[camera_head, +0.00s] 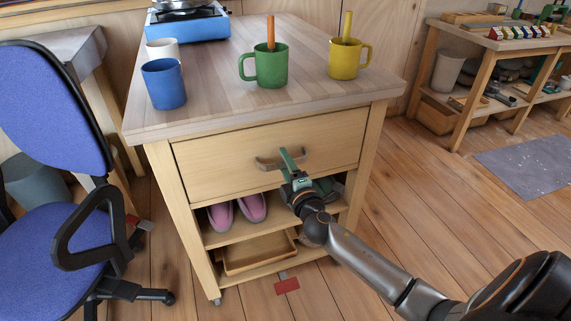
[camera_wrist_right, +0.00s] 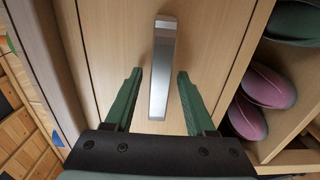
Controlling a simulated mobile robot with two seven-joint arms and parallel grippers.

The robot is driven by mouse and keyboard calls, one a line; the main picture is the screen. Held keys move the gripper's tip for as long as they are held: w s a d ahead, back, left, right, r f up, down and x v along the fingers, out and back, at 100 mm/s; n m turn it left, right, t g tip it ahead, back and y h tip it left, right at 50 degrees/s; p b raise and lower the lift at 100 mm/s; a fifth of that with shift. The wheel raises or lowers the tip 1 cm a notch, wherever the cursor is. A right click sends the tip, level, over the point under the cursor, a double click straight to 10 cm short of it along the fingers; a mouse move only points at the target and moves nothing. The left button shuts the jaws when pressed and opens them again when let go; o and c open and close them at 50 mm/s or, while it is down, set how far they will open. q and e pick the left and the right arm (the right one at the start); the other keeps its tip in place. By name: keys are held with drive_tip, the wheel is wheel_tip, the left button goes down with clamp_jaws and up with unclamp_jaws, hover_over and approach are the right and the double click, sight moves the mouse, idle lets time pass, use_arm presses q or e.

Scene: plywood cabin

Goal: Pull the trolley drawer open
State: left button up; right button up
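The wooden trolley (camera_head: 355,150) stands in the middle of the head view, its drawer (camera_head: 215,168) shut flush in the frame. The drawer's grey metal bar handle (camera_head: 263,165) is at the middle of the front. My right gripper (camera_head: 292,158) is at the handle, partly covering its right end. In the right wrist view the handle (camera_wrist_right: 160,85) lies between the two green fingers of my right gripper (camera_wrist_right: 160,76). The fingers are open, with a gap on each side of the bar. How deep they reach around it I cannot tell. My left gripper is not in view.
Pink shoes (camera_head: 252,207) lie on the shelf below the drawer. A blue chair (camera_head: 50,110) stands left.

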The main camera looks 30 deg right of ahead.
clamp_jaws()
idle(1.2)
